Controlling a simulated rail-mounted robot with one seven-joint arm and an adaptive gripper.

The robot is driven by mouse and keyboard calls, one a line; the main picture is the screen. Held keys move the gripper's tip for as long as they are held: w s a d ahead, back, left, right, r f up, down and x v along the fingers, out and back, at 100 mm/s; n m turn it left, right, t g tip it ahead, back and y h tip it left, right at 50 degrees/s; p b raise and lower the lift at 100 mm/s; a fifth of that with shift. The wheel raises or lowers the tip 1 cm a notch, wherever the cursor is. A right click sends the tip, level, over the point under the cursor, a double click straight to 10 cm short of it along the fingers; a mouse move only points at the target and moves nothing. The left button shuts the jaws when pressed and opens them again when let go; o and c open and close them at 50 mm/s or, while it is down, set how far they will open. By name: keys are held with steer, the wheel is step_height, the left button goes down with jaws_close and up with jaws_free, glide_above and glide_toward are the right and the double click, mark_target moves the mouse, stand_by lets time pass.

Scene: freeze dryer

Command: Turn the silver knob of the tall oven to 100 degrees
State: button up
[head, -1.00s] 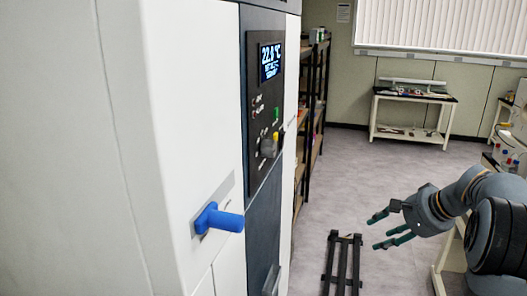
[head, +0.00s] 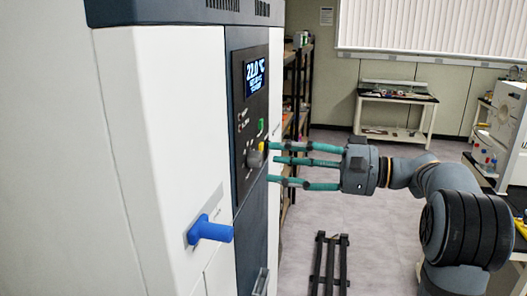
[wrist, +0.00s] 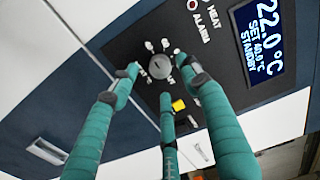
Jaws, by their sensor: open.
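The tall oven's silver knob (wrist: 160,66) is round and sits on the dark control panel (head: 245,110). In the head view the knob (head: 255,157) is partly behind my fingertips. My gripper (head: 270,162) has three teal fingers, spread open and pointing at the panel. In the wrist view my gripper (wrist: 162,80) has its fingertips around the knob from several sides, with no clear grip on it; whether any finger touches it I cannot tell. The display (wrist: 265,38) reads 22.0 °C, SET 40.0 °C, STANDBY.
A blue handle (head: 211,231) sticks out from the white door left of the panel. A yellow switch (wrist: 178,105) is close to the knob. A black rack (head: 330,262) stands on the floor below my arm. Shelves (head: 297,110) stand behind the oven.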

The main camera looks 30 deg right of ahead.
mark_target(261, 160)
steer(key=p+x, duration=0.1)
steer(key=x, duration=0.2)
steer(key=shift+w+a+r, duration=0.15)
steer(key=shift+a, duration=0.15)
steer(key=shift+w+a+p, duration=0.2)
steer(key=shift+w+p, duration=0.05)
steer(key=shift+p, duration=0.05)
steer(key=c, duration=1.1)
